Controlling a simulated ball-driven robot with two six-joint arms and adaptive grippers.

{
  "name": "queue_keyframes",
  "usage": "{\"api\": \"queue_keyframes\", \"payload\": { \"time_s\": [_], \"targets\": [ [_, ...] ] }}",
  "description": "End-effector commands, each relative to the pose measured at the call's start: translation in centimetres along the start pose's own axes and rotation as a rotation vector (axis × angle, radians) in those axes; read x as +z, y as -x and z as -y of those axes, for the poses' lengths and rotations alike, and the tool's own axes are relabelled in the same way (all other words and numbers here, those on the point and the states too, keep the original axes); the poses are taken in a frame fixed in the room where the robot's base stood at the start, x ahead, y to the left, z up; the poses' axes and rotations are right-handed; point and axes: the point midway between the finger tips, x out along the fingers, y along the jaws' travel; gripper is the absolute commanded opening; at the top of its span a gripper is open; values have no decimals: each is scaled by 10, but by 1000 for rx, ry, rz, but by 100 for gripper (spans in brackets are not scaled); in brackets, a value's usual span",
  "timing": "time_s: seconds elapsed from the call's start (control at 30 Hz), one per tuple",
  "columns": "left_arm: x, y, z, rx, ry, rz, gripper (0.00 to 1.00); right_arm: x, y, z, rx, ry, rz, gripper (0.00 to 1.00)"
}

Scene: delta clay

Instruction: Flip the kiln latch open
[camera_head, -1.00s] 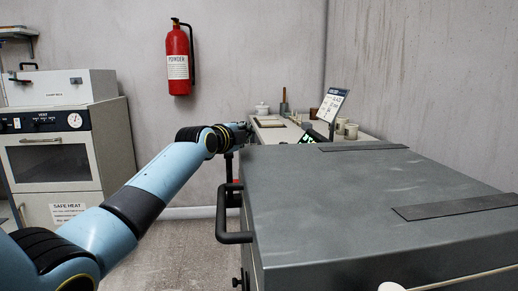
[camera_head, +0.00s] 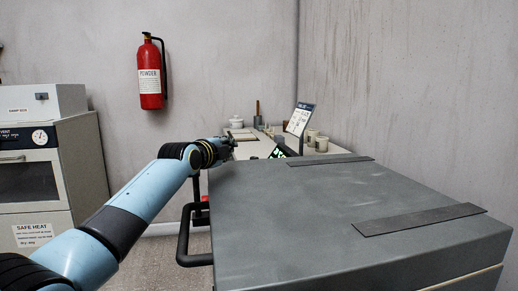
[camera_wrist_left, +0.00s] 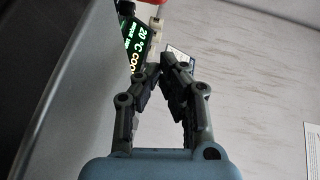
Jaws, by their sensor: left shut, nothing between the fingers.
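The kiln is the large grey metal box whose lid (camera_head: 300,205) fills the lower right of the head view, closed, with a black bar handle (camera_head: 184,235) on its left side. A small red part (camera_head: 204,199) shows beside the kiln below my left wrist. A red end (camera_wrist_left: 152,2) on a pale piece (camera_wrist_left: 156,25) also shows at the top of the left wrist view; I cannot tell whether either is the latch. My left gripper (camera_head: 230,142) is by the kiln's far left corner. In the wrist view its fingers (camera_wrist_left: 163,68) meet, shut and empty, just below the pale piece.
A lit green display (camera_wrist_left: 132,35) stands close to the left fingertips. Behind the kiln, a bench (camera_head: 255,147) holds cups (camera_head: 316,142) and a tilted sign (camera_head: 299,119). A white oven (camera_head: 30,185) stands left; a fire extinguisher (camera_head: 150,75) hangs on the wall.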

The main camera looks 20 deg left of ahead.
Motion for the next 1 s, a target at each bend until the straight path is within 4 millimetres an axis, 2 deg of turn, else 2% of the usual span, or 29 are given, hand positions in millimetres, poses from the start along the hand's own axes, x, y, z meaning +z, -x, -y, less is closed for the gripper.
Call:
{"api": "queue_keyframes", "payload": {
  "time_s": [0.03, 0.17, 0.4, 0.6, 1.0],
  "targets": [
    [-16, 7, 1, 0, 6, -6, 0, -1, 6, -4, 4, 1, -2, 40],
    [-44, 19, 0, 0, 6, -5, 0, -9, 12, -15, 16, 6, -13, 40],
    [-80, 35, -3, 0, 5, -4, 0, -5, 17, -2, 1, -1, -8, 40],
    [-90, 40, -5, 0, 3, -2, 0, -6, 18, 7, -9, -5, -9, 40],
    [-90, 40, -5, 0, 3, -2, 0, -7, 18, -1, 0, -1, -10, 40]
  ]
}}
